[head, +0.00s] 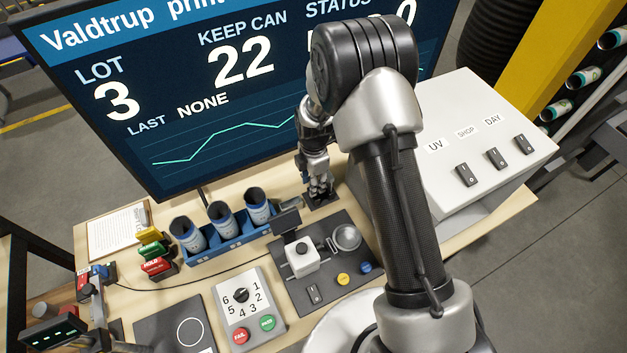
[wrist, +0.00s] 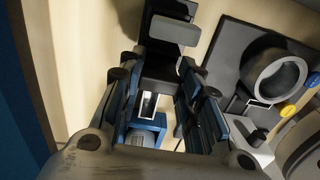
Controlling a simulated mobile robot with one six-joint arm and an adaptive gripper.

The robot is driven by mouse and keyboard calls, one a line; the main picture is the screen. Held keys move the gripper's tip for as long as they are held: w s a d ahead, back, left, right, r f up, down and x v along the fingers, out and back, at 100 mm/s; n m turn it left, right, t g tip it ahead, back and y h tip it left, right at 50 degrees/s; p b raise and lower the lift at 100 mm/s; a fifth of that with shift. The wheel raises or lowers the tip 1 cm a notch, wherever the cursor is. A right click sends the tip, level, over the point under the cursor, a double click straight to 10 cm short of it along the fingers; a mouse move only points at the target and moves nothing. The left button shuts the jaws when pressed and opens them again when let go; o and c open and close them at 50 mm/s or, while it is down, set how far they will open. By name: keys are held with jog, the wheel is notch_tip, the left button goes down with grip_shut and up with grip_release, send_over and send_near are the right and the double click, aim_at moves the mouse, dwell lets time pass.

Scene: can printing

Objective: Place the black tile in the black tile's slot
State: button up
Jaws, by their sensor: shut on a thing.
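My gripper (head: 319,187) points down over the back of the wooden bench, just right of the blue can rack. In the wrist view my gripper (wrist: 167,78) has its fingers closed in around a dark piece (wrist: 161,72), which looks like the black tile. Its outline blends with the fingers, so its exact tilt is unclear. A dark flat patch (head: 321,200) shows under the fingertips in the head view; I cannot tell whether it is the tile or a holder on the bench. I cannot make out the black tile's slot for certain.
A dark panel with a metal ring (head: 346,238) lies in front. Yellow, green and red tags (head: 153,250) stand at left. A big screen (head: 200,100) rises behind, a white switch box (head: 480,150) at right.

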jog(key=shift+f, duration=0.2)
jog(key=o, duration=1)
jog(key=shift+r, duration=0.1)
notch_tip(320, 180, up, 13)
jog(key=shift+f+p, duration=0.2)
jog(key=shift+p, duration=0.15)
